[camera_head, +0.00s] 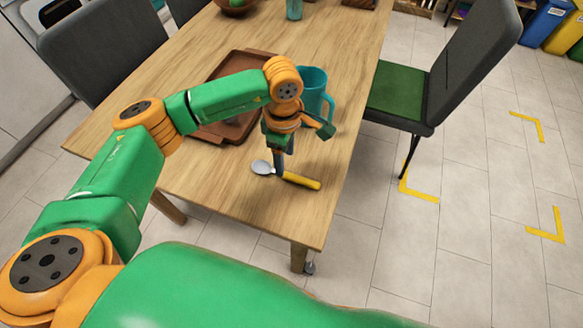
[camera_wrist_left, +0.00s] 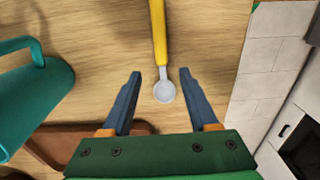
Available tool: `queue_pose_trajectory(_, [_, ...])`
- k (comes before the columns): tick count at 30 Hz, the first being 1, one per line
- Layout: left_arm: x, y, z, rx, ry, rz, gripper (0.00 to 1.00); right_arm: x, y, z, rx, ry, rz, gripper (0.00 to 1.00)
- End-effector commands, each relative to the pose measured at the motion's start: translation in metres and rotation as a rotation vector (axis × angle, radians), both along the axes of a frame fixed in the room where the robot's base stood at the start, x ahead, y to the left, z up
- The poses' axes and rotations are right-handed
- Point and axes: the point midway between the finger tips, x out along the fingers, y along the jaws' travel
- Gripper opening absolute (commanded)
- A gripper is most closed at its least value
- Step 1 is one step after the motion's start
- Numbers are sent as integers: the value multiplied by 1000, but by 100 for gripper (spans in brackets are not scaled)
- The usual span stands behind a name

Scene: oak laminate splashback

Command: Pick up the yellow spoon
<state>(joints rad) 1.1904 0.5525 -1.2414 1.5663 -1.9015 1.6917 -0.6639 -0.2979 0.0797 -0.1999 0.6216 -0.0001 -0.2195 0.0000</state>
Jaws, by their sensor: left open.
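The yellow spoon (camera_head: 301,181) lies on the wooden table near its front edge, its metal bowl to the left and its yellow handle to the right. In the left wrist view the spoon (camera_wrist_left: 159,40) runs down from the top edge, and its bowl lies between the fingers. My left gripper (camera_head: 280,172) is over the spoon, around where the handle meets the metal. In the left wrist view the left gripper (camera_wrist_left: 161,76) is open, one blue finger on each side of the spoon, with nothing held. My right gripper is not in view.
A brown tray (camera_head: 222,130) lies behind my left arm. A dark chair with a green seat (camera_head: 398,92) is at the table's right side. The table's front corner is bare.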

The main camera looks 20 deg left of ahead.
Motion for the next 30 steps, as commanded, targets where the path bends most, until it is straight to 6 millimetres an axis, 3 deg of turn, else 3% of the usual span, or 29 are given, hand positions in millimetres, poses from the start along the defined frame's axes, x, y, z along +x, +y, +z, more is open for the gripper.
queue_pose_trajectory(5, [-4, 2, -30, -2, 8, 1, 60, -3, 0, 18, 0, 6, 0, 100])
queue_pose_trajectory(9, [-2, 1, -53, -6, 3, -1, 60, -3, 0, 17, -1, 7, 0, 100])
queue_pose_trajectory(15, [-2, 1, -56, -7, 1, -1, 60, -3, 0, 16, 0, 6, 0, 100])
queue_pose_trajectory(17, [-2, 0, -56, -8, 1, -1, 49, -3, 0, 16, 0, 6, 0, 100])
queue_pose_trajectory(22, [-2, 0, -56, -8, 1, -1, 3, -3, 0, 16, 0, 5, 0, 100])
queue_pose_trajectory(30, [-2, 0, -55, -9, 1, 0, 0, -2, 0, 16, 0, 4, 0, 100])
